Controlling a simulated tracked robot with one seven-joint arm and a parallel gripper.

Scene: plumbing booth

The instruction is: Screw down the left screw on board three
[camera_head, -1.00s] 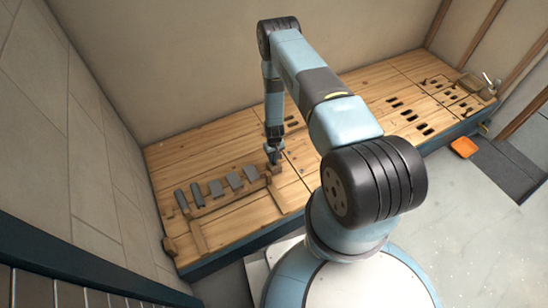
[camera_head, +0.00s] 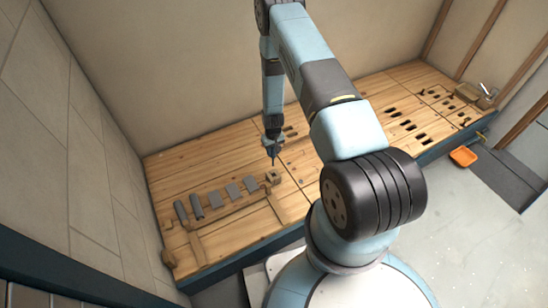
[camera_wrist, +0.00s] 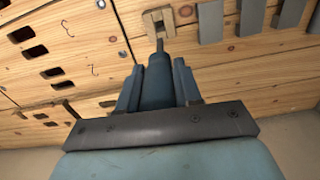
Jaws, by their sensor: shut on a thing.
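My gripper (camera_head: 272,138) is shut on a screwdriver, whose thin tip (camera_head: 273,161) points down just above a small wooden block (camera_head: 274,177). In the wrist view my gripper (camera_wrist: 158,85) has its fingers on both sides of the blue-grey screwdriver handle (camera_wrist: 157,72). Its shaft (camera_wrist: 160,46) points toward the holed wooden block (camera_wrist: 158,22). A small round metal fitting, perhaps a screw head (camera_wrist: 101,4), shows in the wooden top. Several boards with dark slots lie to the right in the head view; I cannot tell which is board three.
Several grey plates (camera_head: 233,191) lie in a row along a wooden rail left of the block. The wooden bench (camera_head: 165,160) meets the wall behind. An orange tray (camera_head: 463,156) is on the floor at right. The right end of the bench holds small fixtures (camera_head: 470,92).

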